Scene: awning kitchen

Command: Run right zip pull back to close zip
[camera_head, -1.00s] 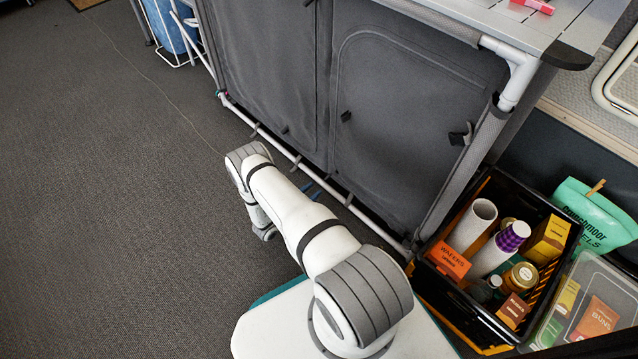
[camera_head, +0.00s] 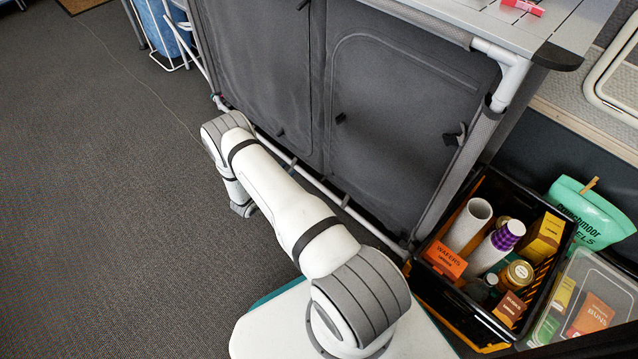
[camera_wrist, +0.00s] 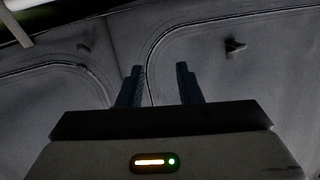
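The grey fabric cupboard has a right door panel (camera_head: 400,95) with an arched zip line, closed over its front. A small dark pull (camera_head: 340,118) sits near that panel's left edge, and a larger dark tab (camera_head: 455,136) is at its right edge by the frame. In the wrist view, a dark pull (camera_wrist: 235,47) stands out from the fabric right of my fingers, and a smaller one (camera_wrist: 84,46) is at upper left. I cannot tell which is the right zip pull. My gripper (camera_wrist: 158,80) is open and empty, facing the fabric; my arm hides it in the head view.
A black crate (camera_head: 413,268) of cups, jars and boxes stands at the cupboard's right foot. A teal bag (camera_head: 590,215) and a clear tub (camera_head: 622,270) are beside it. A white rail (camera_head: 290,160) runs along the cupboard's bottom.

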